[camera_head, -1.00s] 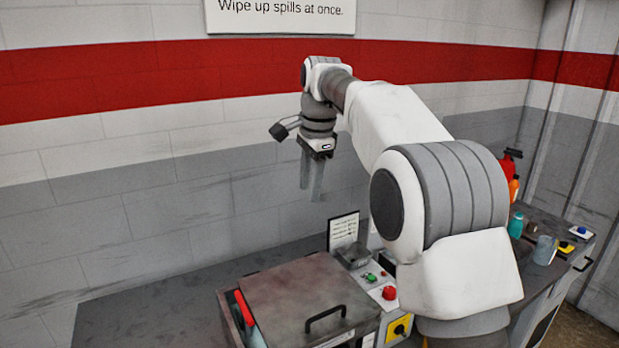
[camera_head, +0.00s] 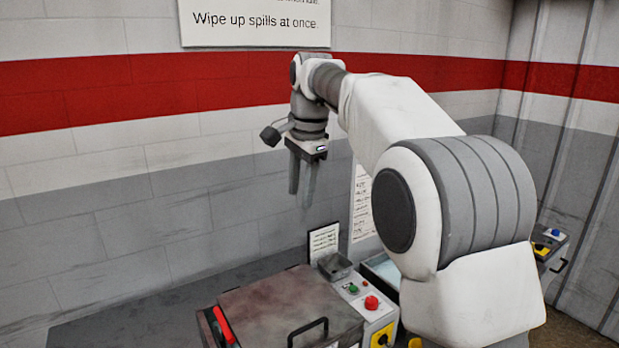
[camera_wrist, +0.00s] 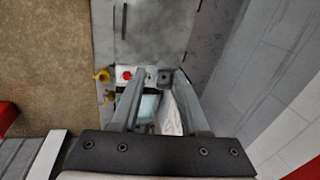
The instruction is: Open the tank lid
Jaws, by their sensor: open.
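The tank lid (camera_head: 277,308) is a flat, stained brown-grey plate lying shut on the tank at the lower middle of the head view. Its dark bar handle (camera_head: 308,330) stands up near the front right edge. In the wrist view the lid (camera_wrist: 155,30) shows at the top, with the handle (camera_wrist: 124,20) as a thin dark bar. My gripper (camera_head: 299,195) hangs fingers-down, open and empty, well above and behind the lid. Its two fingers (camera_wrist: 160,100) are apart in the wrist view, with the area beside the control panel between them.
A control panel (camera_head: 362,300) with a red and a green button is right of the lid. A small grey box (camera_head: 335,266) and a notice card (camera_head: 323,242) stand behind it. A red-handled item (camera_head: 223,325) sits at the tank's left. The wall is close behind.

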